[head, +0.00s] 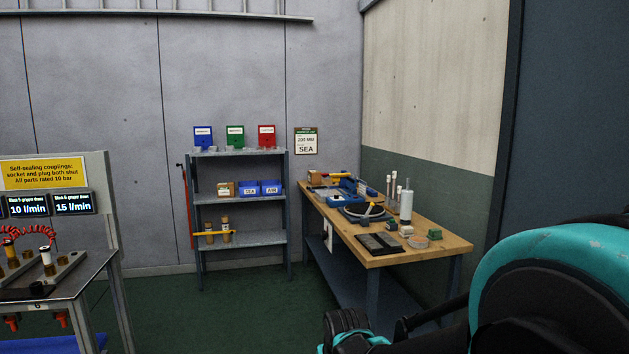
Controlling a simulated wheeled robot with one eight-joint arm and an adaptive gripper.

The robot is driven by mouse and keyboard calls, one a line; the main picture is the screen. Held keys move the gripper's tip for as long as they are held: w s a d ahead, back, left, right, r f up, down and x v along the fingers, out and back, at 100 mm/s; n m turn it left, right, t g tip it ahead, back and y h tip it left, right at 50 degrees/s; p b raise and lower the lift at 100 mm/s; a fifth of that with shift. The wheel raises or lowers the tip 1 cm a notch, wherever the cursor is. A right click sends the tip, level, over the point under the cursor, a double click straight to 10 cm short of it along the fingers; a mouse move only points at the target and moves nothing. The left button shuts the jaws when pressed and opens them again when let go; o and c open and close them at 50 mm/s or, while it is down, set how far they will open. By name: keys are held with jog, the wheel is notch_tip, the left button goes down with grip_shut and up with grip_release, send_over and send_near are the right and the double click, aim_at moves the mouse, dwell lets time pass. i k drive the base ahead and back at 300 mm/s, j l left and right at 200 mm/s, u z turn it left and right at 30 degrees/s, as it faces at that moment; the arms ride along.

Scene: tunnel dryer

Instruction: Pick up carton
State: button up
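A small brown carton-like box (226,188) with a pale label sits on the middle shelf of the grey rack, left of two blue bins. I cannot tell which of the two is the carton. My arm shows at the lower right and bottom edge, well in front of both boxes. No gripper fingers show.
The grey rack (240,243) stands against the back wall. The wooden workbench (445,247) holds a black turntable, bottles and small blocks. A coupling station (85,270) is at the left. Green floor (225,315) is clear before the rack.

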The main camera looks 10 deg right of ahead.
aim_at(313, 177)
jog(key=i+u, duration=0.15)
jog(key=i, duration=2.55)
jog(key=i+z, duration=0.1)
jog(key=i, duration=0.5)
jog(key=i+j+z, duration=0.1)
jog(key=i, duration=0.55)
jog(key=i+j+z, duration=0.1)
jog(key=i, duration=0.5)
jog(key=j, duration=0.1)
